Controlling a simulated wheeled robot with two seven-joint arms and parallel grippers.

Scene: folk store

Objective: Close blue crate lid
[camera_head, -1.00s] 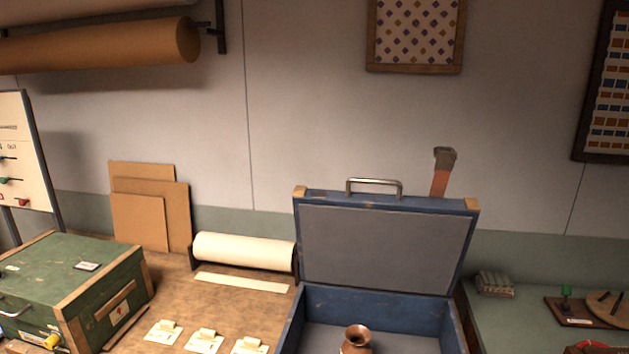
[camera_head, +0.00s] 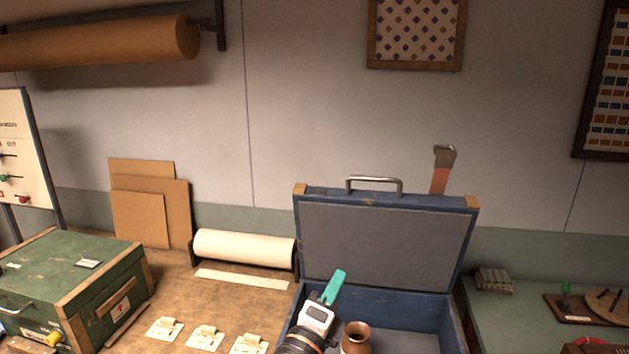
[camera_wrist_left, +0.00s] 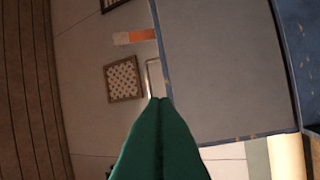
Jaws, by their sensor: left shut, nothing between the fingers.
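The blue crate (camera_head: 400,308) stands open on the workbench, with its lid (camera_head: 385,240) raised upright at the back. The lid has a grey inner panel, wooden corners and a metal handle (camera_head: 374,180) on its top edge. A copper pot (camera_head: 356,338) is inside the crate. My left gripper (camera_head: 335,285), with green fingers, is shut and empty. In the head view it overlaps the crate's left side, in front of the lid. In the left wrist view the shut fingers (camera_wrist_left: 160,105) point towards the lid's edge (camera_wrist_left: 155,55) and handle. My right gripper is not in view.
A green crate (camera_head: 70,280) stands on the left of the bench. A paper roll (camera_head: 243,248) and small cards (camera_head: 205,338) lie between it and the blue crate. A green-topped surface (camera_head: 510,320) is at the right.

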